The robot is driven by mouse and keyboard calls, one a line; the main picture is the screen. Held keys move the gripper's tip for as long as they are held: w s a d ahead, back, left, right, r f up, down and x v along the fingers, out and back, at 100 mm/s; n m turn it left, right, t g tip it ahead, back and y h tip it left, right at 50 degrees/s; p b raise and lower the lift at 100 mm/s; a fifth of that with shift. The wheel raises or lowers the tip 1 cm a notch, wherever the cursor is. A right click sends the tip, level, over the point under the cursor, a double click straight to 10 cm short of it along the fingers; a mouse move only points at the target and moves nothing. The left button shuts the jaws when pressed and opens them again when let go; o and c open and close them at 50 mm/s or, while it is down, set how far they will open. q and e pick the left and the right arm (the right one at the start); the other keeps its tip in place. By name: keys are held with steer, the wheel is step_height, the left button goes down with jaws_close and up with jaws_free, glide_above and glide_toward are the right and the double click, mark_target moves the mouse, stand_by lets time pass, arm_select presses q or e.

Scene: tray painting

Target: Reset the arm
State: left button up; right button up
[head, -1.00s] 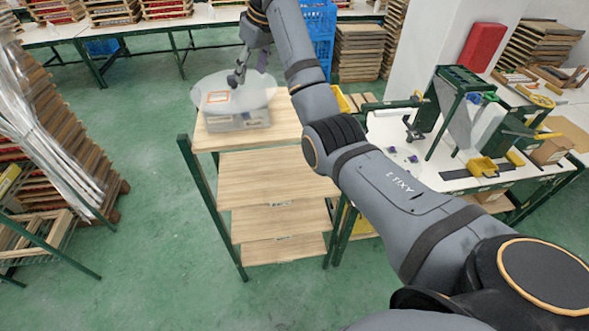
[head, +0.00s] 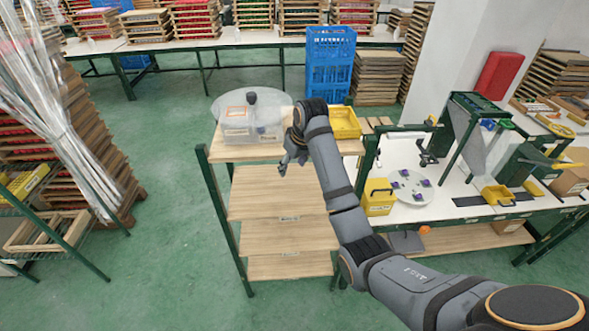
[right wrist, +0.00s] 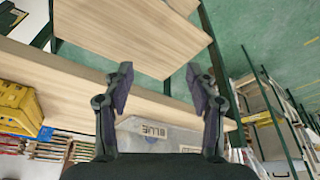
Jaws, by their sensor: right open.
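My right arm reaches in from the lower right of the head view. My right gripper (head: 290,158) hangs in front of the wooden-shelved rack (head: 285,190), near its top board's front edge. In the right wrist view the gripper (right wrist: 160,95) has its two fingers spread apart with nothing between them. A grey box (head: 236,133), with a round translucent disc behind it, stands on the rack's top board, left of my gripper. The grey box also shows beyond the fingers in the right wrist view (right wrist: 165,138). My left gripper is not in view.
A yellow bin (head: 345,122) stands on the rack's top right. The white worktable (head: 460,185) at right holds a round plate (head: 411,188) with purple pieces and a yellow box (head: 378,197). Stacked trays (head: 85,140) stand at left. Green floor is clear left of the rack.

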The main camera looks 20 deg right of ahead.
steer(key=shift+s+f, duration=0.5)
steer(key=shift+w, duration=0.1)
steer(key=s+d+f+m+g+b, duration=0.1)
steer(key=s+f+b, duration=0.1)
steer(key=f, duration=1.1)
steer(key=s+d+f+b, duration=0.1)
steer(key=s+f+b, duration=0.1)
steer(key=f, duration=1)
steer(key=s+f+b, duration=0.1)
steer(key=s+f, duration=0.2)
steer(key=f, duration=0.4)
steer(key=s+d+f+m+h+b, duration=0.1)
steer(key=s+f, duration=0.3)
steer(key=f, duration=0.2)
steer(key=s+f+b, duration=0.2)
steer(key=s+f, duration=0.1)
steer(key=f, duration=0.4)
steer(key=s+f+b, duration=0.1)
steer(key=s+f, duration=0.7)
steer(key=s, duration=0.4)
steer(key=s+d+f+g+b, duration=0.1)
steer(key=s+f+b, duration=0.1)
steer(key=s+f, duration=0.6)
steer(key=s+d+f+b, duration=0.1)
steer(key=s+f, duration=0.6)
steer(key=s, duration=1)
steer(key=shift+s+d+f+m+g+h+b, duration=0.2)
steer(key=shift+s+f+m+g+h+b, duration=0.15)
steer(key=shift+b, duration=0.2)
steer(key=shift+w, duration=0.1)
